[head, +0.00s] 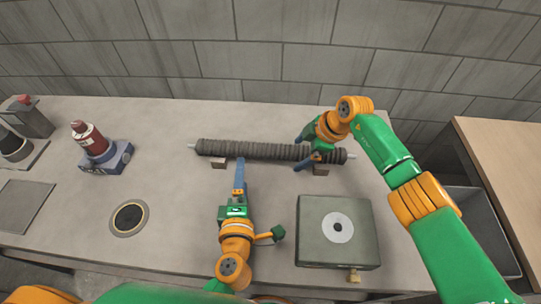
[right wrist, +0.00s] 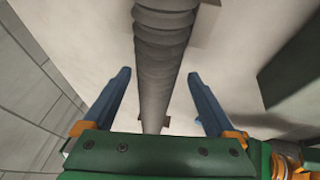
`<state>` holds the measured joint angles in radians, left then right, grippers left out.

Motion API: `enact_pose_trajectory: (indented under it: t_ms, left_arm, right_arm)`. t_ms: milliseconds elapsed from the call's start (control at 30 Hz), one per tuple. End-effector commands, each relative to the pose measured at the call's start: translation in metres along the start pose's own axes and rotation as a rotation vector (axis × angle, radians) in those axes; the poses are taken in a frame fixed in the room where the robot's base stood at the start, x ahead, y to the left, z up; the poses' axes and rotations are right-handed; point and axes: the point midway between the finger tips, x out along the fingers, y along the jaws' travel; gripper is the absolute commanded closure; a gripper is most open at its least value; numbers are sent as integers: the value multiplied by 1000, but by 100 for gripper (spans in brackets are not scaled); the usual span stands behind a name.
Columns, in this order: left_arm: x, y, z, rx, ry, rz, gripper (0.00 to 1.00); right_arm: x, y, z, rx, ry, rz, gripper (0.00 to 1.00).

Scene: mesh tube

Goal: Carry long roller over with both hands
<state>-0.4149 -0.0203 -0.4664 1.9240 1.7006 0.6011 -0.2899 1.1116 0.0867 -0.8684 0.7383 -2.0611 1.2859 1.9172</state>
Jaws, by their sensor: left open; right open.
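The long roller (head: 270,150) is a dark grey ribbed cylinder with a thin light pin at each end. It lies crosswise toward the back of the worktop on two small brown supports (head: 219,163). My left gripper (head: 240,163) is open at the roller's front side, left of its middle. My right gripper (head: 306,158) is open near the roller's right part. In the right wrist view the roller (right wrist: 163,60) runs between the two blue fingers of the right gripper (right wrist: 163,85), with a gap on both sides.
A grey-green box (head: 309,220) with a white disc stands at the front right. A red-topped device on a blue base (head: 106,158) stands at the left, with a round dark hole (head: 128,218) in front of it. A tiled wall (head: 270,60) closes the back.

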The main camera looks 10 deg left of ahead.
Motion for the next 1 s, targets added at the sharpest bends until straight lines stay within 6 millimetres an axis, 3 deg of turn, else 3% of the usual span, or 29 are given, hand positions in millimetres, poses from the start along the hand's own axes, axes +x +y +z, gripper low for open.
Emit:
enact_pose_trajectory:
  t_ms: [167, 400, 533, 700, 1000]
  left_arm:
    - [-6, 1, 0, -2, 1, 1, 9]
    - [-5, 1, 0, -1, 1, 2, 9]
    - [-5, 1, 0, -1, 1, 2, 9]
    - [-5, 1, 0, -1, 1, 2, 9]
    - [-5, 1, 0, -1, 1, 2, 9]
  right_arm:
    - [-17, 1, 1, -2, 0, 4, 9]
    - [-85, 0, 0, -3, -1, 7, 9]
    - [-110, -2, 0, -1, -2, 5, 9]
    - [-122, -2, 0, -1, 0, 3, 9]
    - [-122, -2, 0, -1, 0, 2, 9]
